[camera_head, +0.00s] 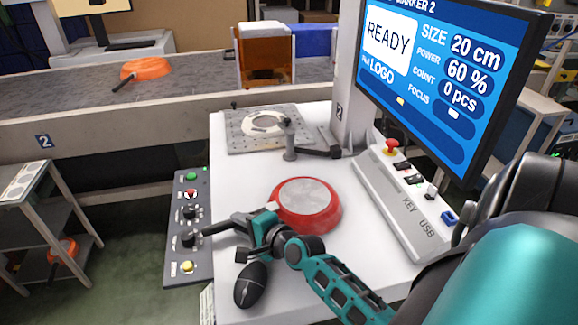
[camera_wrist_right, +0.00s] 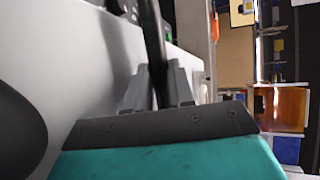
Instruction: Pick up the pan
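A red pan (camera_head: 306,207) is bottom up over the white table (camera_head: 240,180), with its grey round base showing. I cannot tell if its rim touches the table. Its black handle (camera_head: 215,228) points left toward the control panel. My right gripper (camera_head: 246,222) is at the handle, beside the pan's left edge. In the right wrist view, the black handle (camera_wrist_right: 153,40) runs between the two grey fingers of the gripper (camera_wrist_right: 158,82), which appear closed on it. The pan's body is not visible there. My left gripper is not in view.
A marking plate (camera_head: 265,124) with a small post stands at the table's back. A screen (camera_head: 445,75) reads READY above a key box (camera_head: 400,205). A button panel (camera_head: 187,225) borders the left. An orange pan (camera_head: 147,69) lies on the conveyor (camera_head: 60,92). A black mouse (camera_head: 251,285) is near my arm.

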